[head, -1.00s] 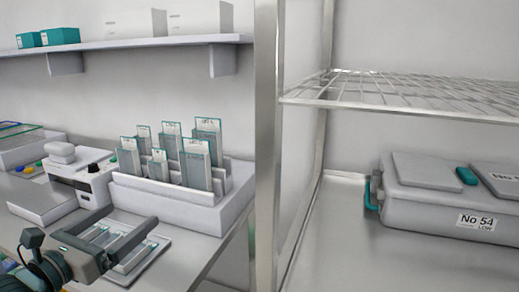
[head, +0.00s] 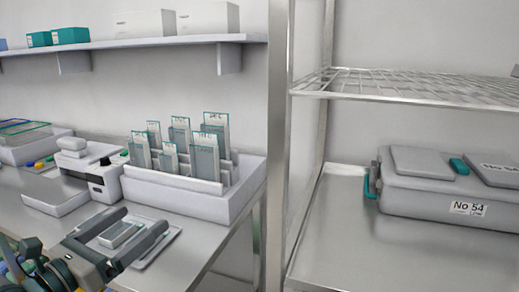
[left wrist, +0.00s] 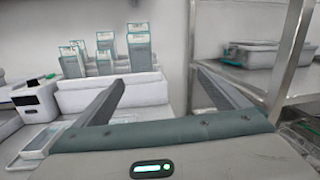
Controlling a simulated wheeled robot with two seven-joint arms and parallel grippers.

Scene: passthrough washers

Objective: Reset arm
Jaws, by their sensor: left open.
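My left gripper (head: 143,228) is open at the lower left of the head view, above the steel bench (head: 214,232). In the left wrist view its two fingers (left wrist: 160,90) are spread with nothing between them. Behind the fingers stands a white rack (head: 192,192) holding several upright labelled packets (head: 204,155); the rack also shows in the left wrist view (left wrist: 115,92). A flat tray (head: 166,240) with a small item in it lies beneath the gripper, partly hidden by the fingers. My right gripper is not in view.
A metal frame post (head: 278,140) divides the bench from a steel shelf unit with a wire rack (head: 410,85). A grey case (head: 430,195) marked No 54 sits on its lower shelf. A white device (head: 98,176) stands left of the packet rack. A wall shelf (head: 130,42) holds boxes.

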